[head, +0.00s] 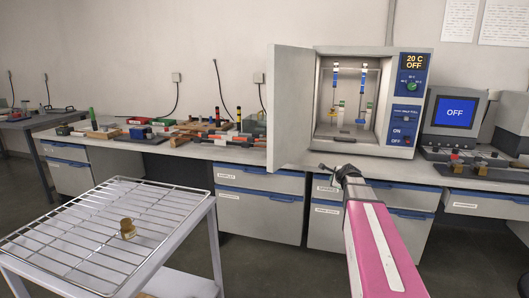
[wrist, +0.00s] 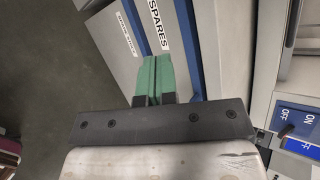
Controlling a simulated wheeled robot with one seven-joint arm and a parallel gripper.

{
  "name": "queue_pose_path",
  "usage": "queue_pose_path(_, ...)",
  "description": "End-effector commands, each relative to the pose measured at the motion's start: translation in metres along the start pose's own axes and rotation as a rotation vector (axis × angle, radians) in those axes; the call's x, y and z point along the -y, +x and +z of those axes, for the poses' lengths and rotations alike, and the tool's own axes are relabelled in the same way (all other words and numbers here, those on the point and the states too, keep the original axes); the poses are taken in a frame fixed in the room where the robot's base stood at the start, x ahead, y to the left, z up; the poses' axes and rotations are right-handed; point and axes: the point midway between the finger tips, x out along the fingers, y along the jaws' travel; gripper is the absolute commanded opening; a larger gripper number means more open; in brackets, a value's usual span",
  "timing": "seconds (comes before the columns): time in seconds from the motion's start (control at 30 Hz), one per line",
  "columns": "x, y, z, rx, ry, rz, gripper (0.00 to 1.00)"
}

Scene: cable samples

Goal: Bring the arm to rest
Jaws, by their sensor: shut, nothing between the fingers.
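My pink and white arm reaches forward from the lower right in the head view, with my gripper (head: 326,169) in front of the bench edge, below the open cabinet. In the wrist view my gripper (wrist: 154,62) has its two green fingers pressed together, with only a thin line between them. Nothing is held. Behind the fingers are drawer fronts (wrist: 125,55), one labelled SPARES.
The cabinet (head: 415,63) reads 20 C OFF; its door (head: 290,110) stands open, with two samples hanging inside. A trolley with a wire rack (head: 75,225) and a brass weight (head: 127,229) stands at left. The bench (head: 225,152) holds tools; a monitor (head: 455,111) reads OFF.

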Motion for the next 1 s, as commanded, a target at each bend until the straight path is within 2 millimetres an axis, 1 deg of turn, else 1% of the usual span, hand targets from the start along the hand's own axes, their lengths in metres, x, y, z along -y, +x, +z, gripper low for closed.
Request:
queue_pose_path(0.03,-0.038,-0.006,0.013,0.006,-0.125,0.075,0.0)
queue_pose_path(0.07,-0.057,-0.008,0.018,0.012,-0.204,0.119,0.0)
queue_pose_path(0.1,-0.082,-0.011,0.024,0.022,-0.31,0.178,0.0)
queue_pose_path(0.17,-0.12,-0.018,0.033,0.044,-0.471,0.268,0.0)
queue_pose_path(0.2,-0.145,-0.024,0.038,0.065,-0.579,0.327,0.0)
queue_pose_path(0.27,-0.183,-0.035,0.045,0.104,-0.74,0.419,0.0)
queue_pose_path(0.3,-0.207,-0.044,0.048,0.135,-0.849,0.48,0.0)
queue_pose_path(0.37,-0.242,-0.059,0.052,0.191,-1.01,0.573,0.0)
queue_pose_path(0.4,-0.265,-0.07,0.055,0.234,-1.113,0.633,0.0)
queue_pose_path(0.5,-0.31,-0.097,0.056,0.344,-1.337,0.766,0.0)
queue_pose_path(0.6,-0.341,-0.118,0.056,0.444,-1.499,0.865,0.0)
queue_pose_path(0.7,-0.359,-0.132,0.054,0.516,-1.599,0.926,0.0)
queue_pose_path(0.8,-0.366,-0.138,0.053,0.551,-1.645,0.954,0.0)
queue_pose_path(1.0,-0.367,-0.138,0.053,0.559,-1.655,0.958,0.0)
